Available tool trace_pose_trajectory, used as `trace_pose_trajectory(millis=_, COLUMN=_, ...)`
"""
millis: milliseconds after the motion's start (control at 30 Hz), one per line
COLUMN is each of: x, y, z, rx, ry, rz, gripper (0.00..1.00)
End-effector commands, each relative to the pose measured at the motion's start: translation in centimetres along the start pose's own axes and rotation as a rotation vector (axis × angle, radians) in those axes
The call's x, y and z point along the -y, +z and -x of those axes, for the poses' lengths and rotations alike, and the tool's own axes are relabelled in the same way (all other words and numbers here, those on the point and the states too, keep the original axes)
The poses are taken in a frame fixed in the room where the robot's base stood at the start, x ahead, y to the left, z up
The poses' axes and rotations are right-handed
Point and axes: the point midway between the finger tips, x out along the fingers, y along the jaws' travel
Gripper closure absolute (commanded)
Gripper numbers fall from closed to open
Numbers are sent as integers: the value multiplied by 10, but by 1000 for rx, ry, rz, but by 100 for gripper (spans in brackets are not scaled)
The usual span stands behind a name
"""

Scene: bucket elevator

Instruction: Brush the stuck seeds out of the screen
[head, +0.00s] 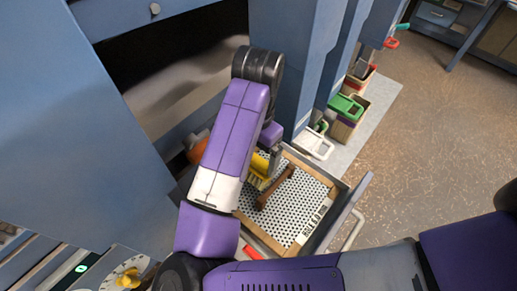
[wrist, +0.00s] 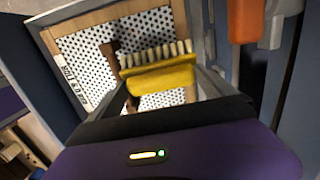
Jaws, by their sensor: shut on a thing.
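The screen (head: 290,212) is a white sheet with dark holes in a wooden frame, lying in a pulled-out drawer. It also shows in the wrist view (wrist: 85,70). My gripper (head: 266,166) is shut on a yellow brush (wrist: 160,79) with a row of pale bristles. The brush is over the screen's far-left part in the head view, bristles toward the sheet; I cannot tell whether they touch it. A brown bar (head: 275,188) lies across the screen beside the brush. Single stuck seeds are too small to make out.
The grey drawer (head: 343,217) has a handle (head: 352,230) at its front. A blue cabinet post (head: 290,70) rises close behind my arm. An orange part (wrist: 246,20) is at the wrist view's upper right. Open floor lies right.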

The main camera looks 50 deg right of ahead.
Motion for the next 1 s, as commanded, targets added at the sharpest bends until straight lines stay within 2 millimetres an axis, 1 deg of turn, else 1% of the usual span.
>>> trace_pose_trajectory(millis=133, x=0, y=12, z=1, rx=1, ry=0, rz=1, gripper=71)
trace_pose_trajectory(millis=367, x=0, y=18, z=1, rx=0, ry=0, rz=1, gripper=71)
trace_pose_trajectory(millis=700, x=1, y=44, z=2, rx=0, ry=-1, rz=2, gripper=71)
trace_pose_trajectory(millis=1000, x=1, y=54, z=3, rx=0, ry=0, rz=2, gripper=71)
